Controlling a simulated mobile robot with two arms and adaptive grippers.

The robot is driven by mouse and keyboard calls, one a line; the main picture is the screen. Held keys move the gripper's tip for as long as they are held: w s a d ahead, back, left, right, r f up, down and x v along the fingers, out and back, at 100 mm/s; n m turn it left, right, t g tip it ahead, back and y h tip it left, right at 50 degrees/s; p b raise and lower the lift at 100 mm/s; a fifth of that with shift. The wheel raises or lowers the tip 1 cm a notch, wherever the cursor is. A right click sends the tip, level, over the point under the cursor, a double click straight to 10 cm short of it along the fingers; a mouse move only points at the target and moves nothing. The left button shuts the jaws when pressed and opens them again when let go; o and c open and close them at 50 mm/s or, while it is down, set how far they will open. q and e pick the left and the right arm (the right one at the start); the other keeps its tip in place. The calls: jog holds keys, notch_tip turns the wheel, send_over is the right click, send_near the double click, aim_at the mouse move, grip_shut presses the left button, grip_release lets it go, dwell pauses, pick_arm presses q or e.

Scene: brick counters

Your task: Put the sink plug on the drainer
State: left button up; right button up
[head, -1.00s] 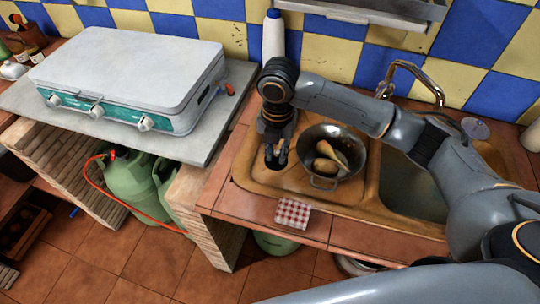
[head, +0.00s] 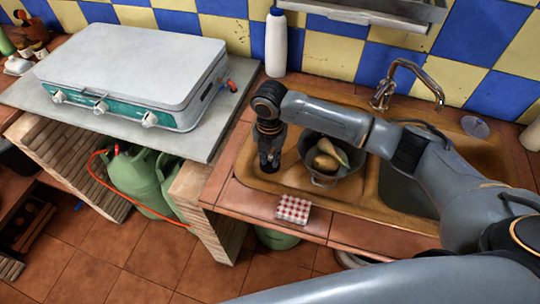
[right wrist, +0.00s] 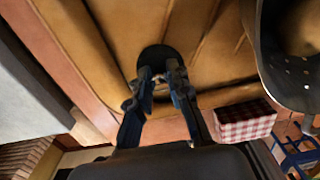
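A dark round disc, which looks like the sink plug (right wrist: 157,57), shows at the tips of my right gripper (right wrist: 161,75) in the right wrist view. The fingertips are close together at its near side and hide part of it. In the head view, my right gripper (head: 270,162) points down over the left part of the tan sink unit, at the ridged drainer (right wrist: 205,55). The plug is small and mostly hidden there; I cannot tell whether it touches the drainer. My left gripper is out of view.
A metal colander (head: 318,178) with food stands right beside the gripper. A red checked block (head: 293,209) lies at the counter's front edge. The basin (head: 400,190) and tap (head: 383,95) are to the right. A white bottle (head: 275,45) stands behind.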

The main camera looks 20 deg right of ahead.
aim_at(270, 157)
jog(key=o, duration=0.4)
jog(key=shift+o, duration=0.2)
notch_tip(270, 157, up, 12)
jog(key=b, duration=0.2)
jog(key=shift+r, duration=0.15)
dwell(0.4)
